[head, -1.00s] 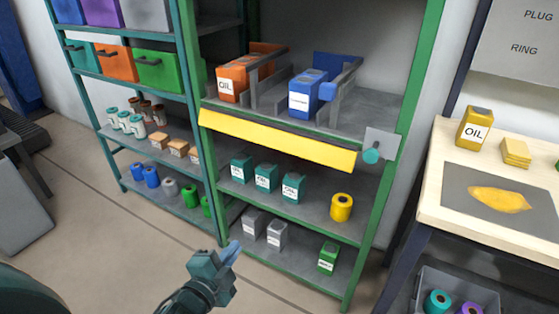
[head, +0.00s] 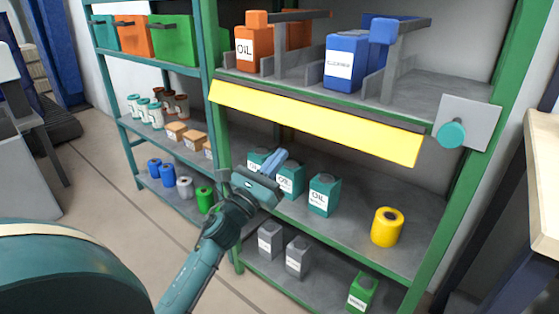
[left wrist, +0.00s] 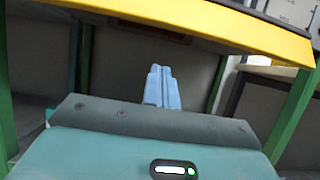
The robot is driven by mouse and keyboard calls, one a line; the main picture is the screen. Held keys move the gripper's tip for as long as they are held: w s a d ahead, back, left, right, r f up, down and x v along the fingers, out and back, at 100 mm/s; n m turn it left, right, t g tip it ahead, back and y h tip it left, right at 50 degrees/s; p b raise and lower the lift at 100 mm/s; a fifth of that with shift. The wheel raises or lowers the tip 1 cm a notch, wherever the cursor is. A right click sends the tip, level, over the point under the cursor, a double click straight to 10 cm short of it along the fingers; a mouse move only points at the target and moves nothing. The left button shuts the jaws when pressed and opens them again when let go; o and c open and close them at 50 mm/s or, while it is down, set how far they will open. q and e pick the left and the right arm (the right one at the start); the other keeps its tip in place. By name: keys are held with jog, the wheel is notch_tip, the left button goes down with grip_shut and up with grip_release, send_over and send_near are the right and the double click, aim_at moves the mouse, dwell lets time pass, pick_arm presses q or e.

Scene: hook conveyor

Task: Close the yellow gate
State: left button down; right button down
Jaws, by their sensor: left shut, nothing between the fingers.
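The yellow gate (head: 315,121) is a long flap along the front edge of the upper shelf of the green rack. It hangs tilted outward and down, below the shelf's edge. It also shows across the top of the left wrist view (left wrist: 240,30). My left gripper (head: 276,163) is shut and empty, just below and in front of the gate, apart from it in the head view. Its blue fingers (left wrist: 161,88) point toward the rack beneath the gate. A grey plate with a teal knob (head: 451,134) sits at the gate's right end. My right gripper is not in view.
Orange oil cans (head: 254,49) and blue cleaner cans (head: 346,62) stand on the upper shelf between grey dividers. Teal oil cans (head: 324,195) and a yellow roll (head: 387,227) are on the shelf below, behind my gripper. A green post (head: 492,110) bounds the right.

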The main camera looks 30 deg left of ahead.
aim_at(298, 113)
pick_arm(q)
jog(key=a+x, duration=0.1)
jog(key=x, duration=0.7)
jog(key=s, duration=0.1)
jog(key=s+r, duration=0.1)
jog(key=s, duration=0.2)
jog(key=shift+d+r, duration=0.3)
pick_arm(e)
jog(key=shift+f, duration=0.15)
pick_arm(q)
jog(key=shift+p, duration=0.35)
